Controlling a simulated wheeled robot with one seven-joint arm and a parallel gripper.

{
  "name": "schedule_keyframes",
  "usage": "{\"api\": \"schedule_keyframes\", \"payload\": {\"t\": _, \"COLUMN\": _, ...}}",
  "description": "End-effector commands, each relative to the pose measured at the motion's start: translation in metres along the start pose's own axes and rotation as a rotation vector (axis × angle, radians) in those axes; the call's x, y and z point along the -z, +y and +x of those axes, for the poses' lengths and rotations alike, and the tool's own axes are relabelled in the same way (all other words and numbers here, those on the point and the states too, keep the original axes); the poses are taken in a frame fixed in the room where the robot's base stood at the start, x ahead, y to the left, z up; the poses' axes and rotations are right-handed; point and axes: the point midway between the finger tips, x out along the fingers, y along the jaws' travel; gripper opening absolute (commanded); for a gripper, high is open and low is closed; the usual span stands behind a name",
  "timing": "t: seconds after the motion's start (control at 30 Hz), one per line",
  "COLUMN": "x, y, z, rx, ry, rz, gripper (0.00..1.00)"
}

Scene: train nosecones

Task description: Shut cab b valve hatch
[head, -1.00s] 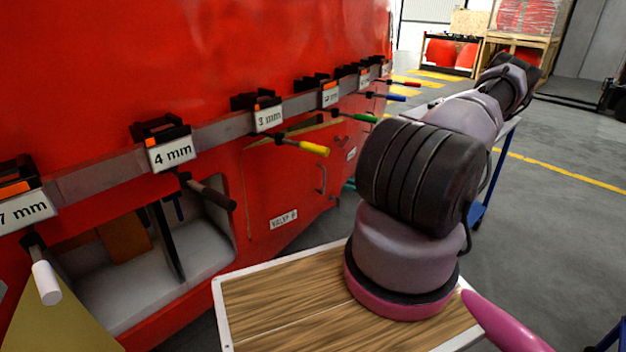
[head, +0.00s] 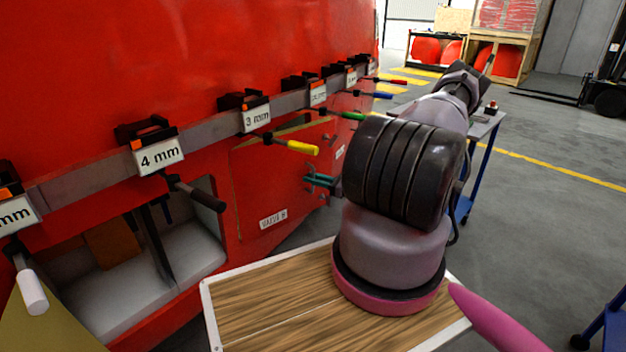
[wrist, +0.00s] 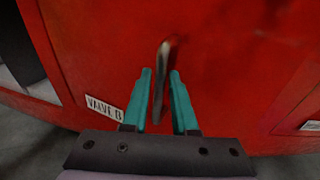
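The valve B hatch (head: 275,180) is a red panel low on the red cab side, marked by a white VALVE B label (head: 273,219). An olive-coloured gap shows along its top edge, below the yellow-handled clamp. The label also shows in the wrist view (wrist: 104,107). My gripper (head: 312,180) has teal fingers and is at the hatch's handle. In the wrist view, the fingers (wrist: 160,75) are apart, with the metal bar handle (wrist: 163,60) between them. I see space beside the bar and no clear grip on it.
Clamps with coloured handles, such as the yellow one (head: 295,146), stick out along a rail above the hatch. An open compartment (head: 150,265) is at the left. A wood-topped cart surface (head: 270,310) lies below my arm. A blue-legged trolley (head: 488,150) stands behind it.

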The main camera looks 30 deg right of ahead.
Motion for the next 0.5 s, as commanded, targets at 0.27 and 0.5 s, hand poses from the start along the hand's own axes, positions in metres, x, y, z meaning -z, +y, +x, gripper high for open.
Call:
{"api": "schedule_keyframes", "payload": {"t": 0.27, "x": 0.0, "y": 0.0, "z": 0.0001, "rx": 0.0, "ry": 0.0, "rz": 0.0, "gripper": 0.04}}
{"api": "schedule_keyframes", "payload": {"t": 0.5, "x": 0.0, "y": 0.0, "z": -0.0001, "rx": 0.0, "ry": 0.0, "rz": 0.0, "gripper": 0.0}}
